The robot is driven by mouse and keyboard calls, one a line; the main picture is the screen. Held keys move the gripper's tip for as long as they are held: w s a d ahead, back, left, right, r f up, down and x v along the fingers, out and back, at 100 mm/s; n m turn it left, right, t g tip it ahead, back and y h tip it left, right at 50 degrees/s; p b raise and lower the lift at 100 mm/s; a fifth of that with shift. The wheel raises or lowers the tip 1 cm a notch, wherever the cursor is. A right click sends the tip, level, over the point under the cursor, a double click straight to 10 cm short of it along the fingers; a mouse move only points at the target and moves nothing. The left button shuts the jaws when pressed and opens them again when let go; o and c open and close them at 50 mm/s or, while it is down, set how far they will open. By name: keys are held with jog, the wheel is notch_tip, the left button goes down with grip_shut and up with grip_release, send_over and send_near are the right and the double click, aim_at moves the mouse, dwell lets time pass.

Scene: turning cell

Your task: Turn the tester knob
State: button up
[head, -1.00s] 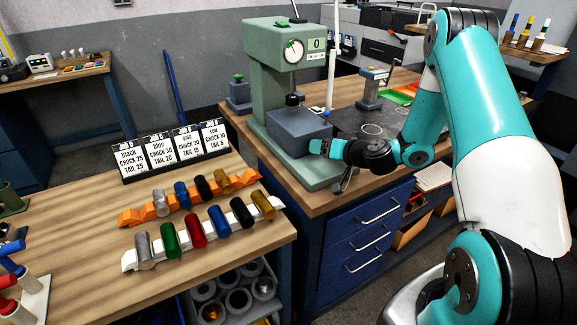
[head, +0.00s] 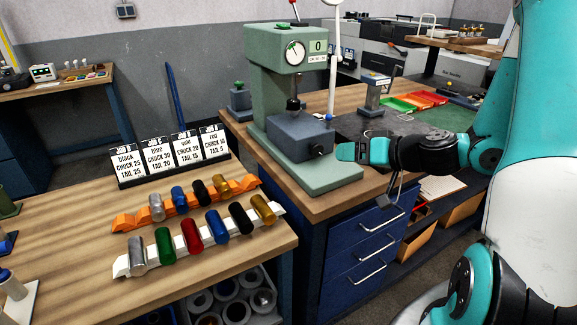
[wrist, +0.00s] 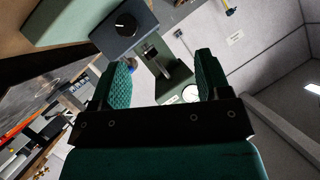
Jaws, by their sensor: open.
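The tester (head: 262,85) is a green press-like machine with a dial and a display reading 0, standing on the bench. A grey-blue block (head: 300,133) sits on its base, with a small black knob (head: 318,150) on its right-hand face. My gripper (head: 345,151) is just right of the knob, apart from it. In the wrist view my gripper (wrist: 162,68) is open, with nothing between its green pads. There the knob (wrist: 124,22) shows on the dark block, up and left of the middle, and the tester's dial (wrist: 191,94) shows between the pads.
Several coloured cylinders lie on an orange rack (head: 128,222) and a white rack (head: 122,266) on the near wooden table. Job cards (head: 172,157) stand behind them. Blue drawers (head: 365,240) are under the tester bench. A small grey stand (head: 372,98) is farther back.

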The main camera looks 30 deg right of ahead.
jog(key=s+a+r+n+g+y+p, duration=0.1)
jog(key=s+a+r+n+g, duration=0.1)
jog(key=a, duration=0.5)
jog(key=s+a+r+n+g+y+p, duration=0.1)
jog(key=s+a+r+n+g, duration=0.1)
jog(key=a, duration=0.5)
jog(key=s+a+r+n+g+y+p, duration=0.1)
jog(key=s+a+r+n+g, duration=0.1)
jog(key=s+a+r+g, duration=0.1)
jog(key=s+a+g, duration=0.1)
jog(key=a+g, duration=0.1)
jog(key=a, duration=0.1)
jog(key=shift+a+r+n, duration=0.35)
jog(key=shift+a+n, duration=0.05)
dwell(0.4)
jog(key=s+a+r+n+g+h, duration=0.1)
jog(key=s+a+r+h, duration=0.1)
jog(key=s, duration=0.4)
jog(key=s+a+r+g+h, duration=0.1)
jog(key=s+a+g, duration=0.1)
jog(key=s, duration=0.4)
jog(key=shift+s+a+r+n+g+h, duration=0.15)
jog(key=shift+a+r+n+g+h, duration=0.15)
jog(key=shift+a+r+n+h, duration=0.1)
dwell(1.1)
